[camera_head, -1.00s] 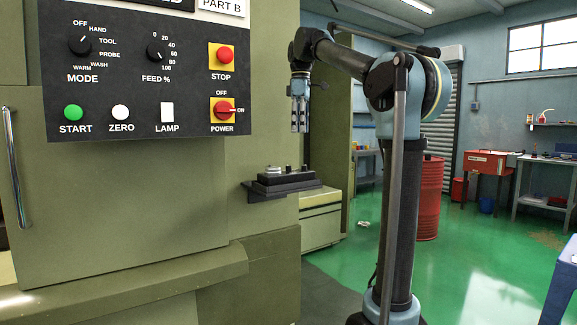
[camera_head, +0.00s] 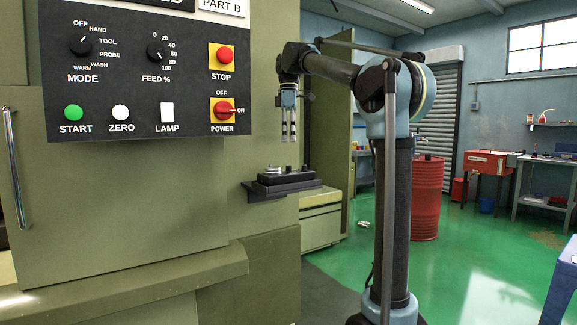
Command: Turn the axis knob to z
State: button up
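A small black control box (camera_head: 287,180) lies on a dark bracket shelf on the side of the green machine. It has a round silvery dial (camera_head: 273,170) on its left and several small dark knobs on top. They are too small to read, so I cannot tell which is the axis knob or where it points. My gripper (camera_head: 288,139) hangs fingers down above the box, a little right of the dial in the picture, clearly apart from it. Its two fingers are close together with nothing seen between them; their opening is too small to judge.
The machine's black panel (camera_head: 190,135) carries mode and feed knobs, start, zero, lamp and stop buttons and a power switch. A door handle (camera_head: 15,165) sticks out at the left. A red barrel (camera_head: 427,200) stands behind my arm. The green floor (camera_head: 470,260) on the right is mostly clear.

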aim_at(289, 168)
jog(key=f, duration=1)
jog(key=shift+s+f, duration=0.1)
jog(key=shift+s, duration=0.1)
jog(key=shift+c, duration=0.4)
grip_shut()
